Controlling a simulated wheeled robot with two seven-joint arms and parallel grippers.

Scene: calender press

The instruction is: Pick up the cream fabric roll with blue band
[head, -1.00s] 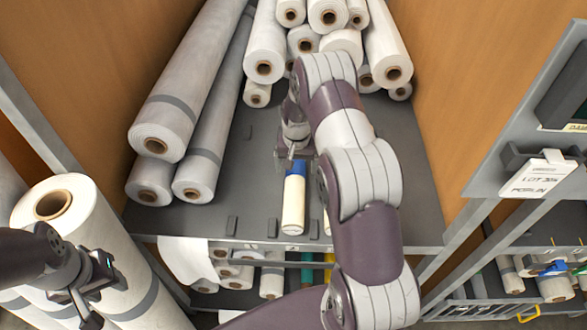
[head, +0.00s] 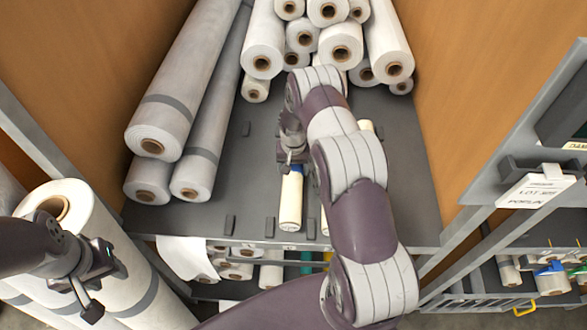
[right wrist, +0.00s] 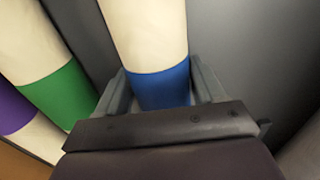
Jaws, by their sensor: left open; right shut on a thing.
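The cream fabric roll with blue band (head: 290,205) lies on the grey shelf, its near end toward the shelf's front edge. In the right wrist view the roll (right wrist: 147,35) has its blue band between my right gripper's fingers (right wrist: 160,88). In the head view my right gripper (head: 291,164) is over the band, shut on the roll, and covers most of the blue. Whether the roll is clear of the shelf, I cannot tell. My left gripper (head: 98,287) is open and empty at the lower left, in front of large white rolls.
Rolls with green (right wrist: 58,92) and purple (right wrist: 14,110) bands lie beside the blue-banded one; my right arm mostly hides them in the head view. Long white rolls (head: 165,120) lie left, and several more are stacked at the back. The shelf (head: 250,185) has short upright stops near its front.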

